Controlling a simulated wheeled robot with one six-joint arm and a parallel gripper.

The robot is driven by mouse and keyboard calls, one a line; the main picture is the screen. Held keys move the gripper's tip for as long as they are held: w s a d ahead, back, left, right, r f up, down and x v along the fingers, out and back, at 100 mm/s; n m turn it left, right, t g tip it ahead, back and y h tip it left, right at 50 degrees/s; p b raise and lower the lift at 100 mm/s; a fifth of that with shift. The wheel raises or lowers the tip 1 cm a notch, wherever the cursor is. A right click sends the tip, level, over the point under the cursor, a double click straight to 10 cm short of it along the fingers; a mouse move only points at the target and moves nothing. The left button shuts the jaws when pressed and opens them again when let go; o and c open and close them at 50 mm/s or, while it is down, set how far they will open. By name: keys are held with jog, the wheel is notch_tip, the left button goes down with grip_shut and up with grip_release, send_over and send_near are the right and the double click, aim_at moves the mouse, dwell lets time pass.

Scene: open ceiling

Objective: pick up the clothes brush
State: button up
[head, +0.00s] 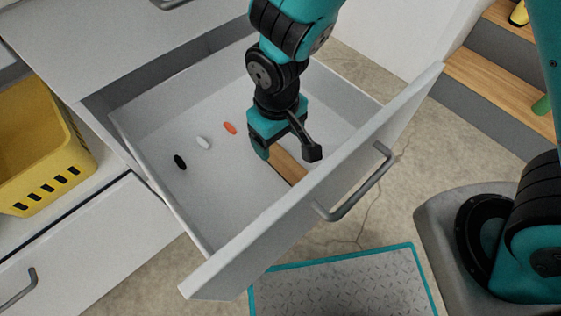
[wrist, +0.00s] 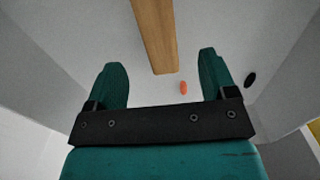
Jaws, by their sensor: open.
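The clothes brush shows as a long wooden bar (head: 288,166) lying in the open drawer, near its front panel. My gripper (head: 287,151) is over it inside the drawer and hides part of it. In the wrist view the wooden bar (wrist: 157,35) runs from the top edge down to the gap between my two open fingers (wrist: 160,70). Its near end lies between the fingertips in the picture, and neither finger visibly touches it. The height between fingers and brush is hard to tell. No bristles show.
The white drawer (head: 145,110) also holds an orange item (head: 230,128), a white one (head: 204,143) and a black one (head: 180,162), all small ovals left of my gripper. Its walls and handled front panel (head: 300,220) surround my gripper. A yellow basket (head: 40,150) stands at left.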

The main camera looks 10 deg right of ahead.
aim_at(279, 156)
notch_tip(279, 156, down, 8)
jog(key=b, duration=0.3)
jog(key=shift+w+d, duration=0.1)
jog(key=shift+d, duration=0.05)
jog(key=shift+r, duration=0.1)
jog(key=shift+c, duration=0.3)
jog(key=c, duration=1)
